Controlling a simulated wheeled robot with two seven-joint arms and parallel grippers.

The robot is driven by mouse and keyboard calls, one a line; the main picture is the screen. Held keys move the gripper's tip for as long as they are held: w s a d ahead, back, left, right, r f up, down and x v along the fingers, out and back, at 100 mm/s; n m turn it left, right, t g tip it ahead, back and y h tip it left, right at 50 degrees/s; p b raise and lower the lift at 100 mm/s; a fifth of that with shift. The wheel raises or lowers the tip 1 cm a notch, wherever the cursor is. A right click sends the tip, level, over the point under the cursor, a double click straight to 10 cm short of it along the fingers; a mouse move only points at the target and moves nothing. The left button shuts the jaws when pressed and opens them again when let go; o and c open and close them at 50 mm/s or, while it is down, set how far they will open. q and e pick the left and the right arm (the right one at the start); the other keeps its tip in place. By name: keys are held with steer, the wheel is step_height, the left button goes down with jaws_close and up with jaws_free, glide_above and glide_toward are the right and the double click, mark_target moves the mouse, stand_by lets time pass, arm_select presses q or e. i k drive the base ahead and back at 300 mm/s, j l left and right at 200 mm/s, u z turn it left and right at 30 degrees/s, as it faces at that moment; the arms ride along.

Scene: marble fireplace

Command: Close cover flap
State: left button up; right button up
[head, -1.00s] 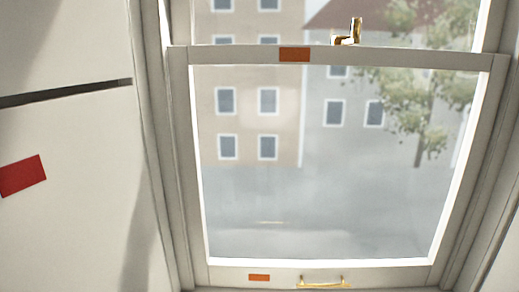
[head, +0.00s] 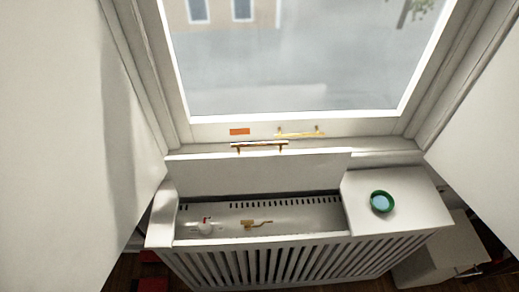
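The cover flap (head: 258,176) is a white panel standing raised, roughly upright, at the back of the white slatted radiator cover (head: 290,262) below the window. A brass-coloured bar handle (head: 260,146) sits along the flap's top edge. The compartment in front of the flap is open. It shows a white knob with a red mark (head: 206,227) and a small brass part (head: 257,223). Neither of my grippers shows in the head view.
A green-rimmed bowl with a light blue inside (head: 381,201) stands on the fixed right part of the cover top. The window sash (head: 350,125) with a brass pull (head: 300,133) is behind. White panels flank both sides. A white cabinet (head: 440,250) is at the lower right.

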mark_target(238, 173)
steer(key=l+u, duration=0.35)
steer(key=l, duration=0.2)
steer(key=k+l+u, duration=0.2)
steer(key=l+u, duration=0.15)
steer(key=l, duration=0.2)
